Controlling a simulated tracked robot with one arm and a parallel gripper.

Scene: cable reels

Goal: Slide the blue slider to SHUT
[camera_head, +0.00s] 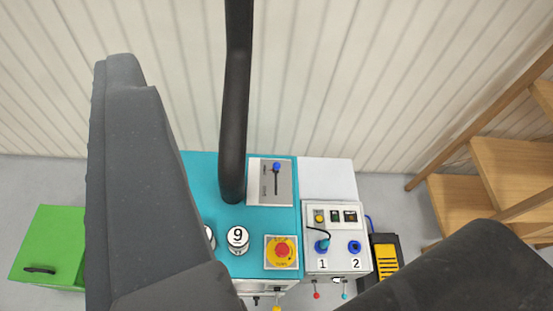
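The blue slider (277,167) is a small round knob at the far end of a short dark slot. The slot runs towards me on a grey plate (286,188), at the back right of a turquoise panel (205,165). Small markings beside the slot are too small to read. Large dark grey parts of my own arm or gripper fill the left (150,200) and the lower right (460,270) of the view. I cannot make out a pair of fingertips. No part of mine is seen touching the slider.
A black pole (233,120) rises from the panel just left of the slider plate. A red stop button (282,251) and a white knob marked 9 (238,239) sit nearer. A white control box (337,245) stands right, wooden steps (510,170) further right, a green box (45,250) left.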

